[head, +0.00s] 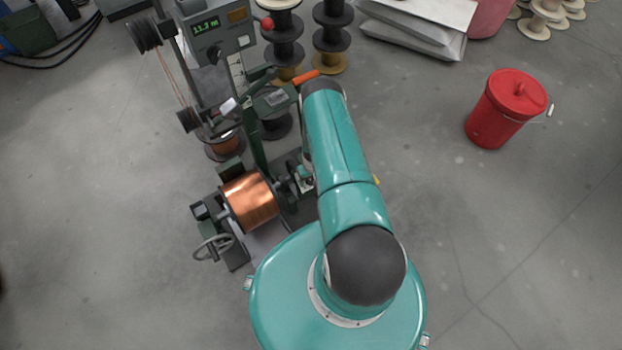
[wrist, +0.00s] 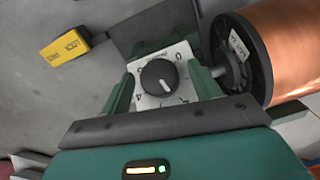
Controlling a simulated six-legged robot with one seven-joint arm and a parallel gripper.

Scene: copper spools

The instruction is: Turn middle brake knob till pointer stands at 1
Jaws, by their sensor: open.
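The brake knob (wrist: 158,76) is round and black with a white pointer line, on a pale dial plate (wrist: 148,101). In the wrist view its pointer aims down and slightly right. A 0 shows at the upper right and a 4 at the lower left; the marks between are hard to read. My gripper (wrist: 162,73) is open, with one green finger on each side of the knob. Touch between fingers and knob cannot be made out. In the head view my arm hides the knob and most of the gripper.
A copper spool (wrist: 290,45) with a black flange stands close to the right of the dial; it also shows in the head view (head: 250,201). A yellow lock label (wrist: 66,46) is at the upper left. A red bin (head: 492,115) stands on open floor at the right.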

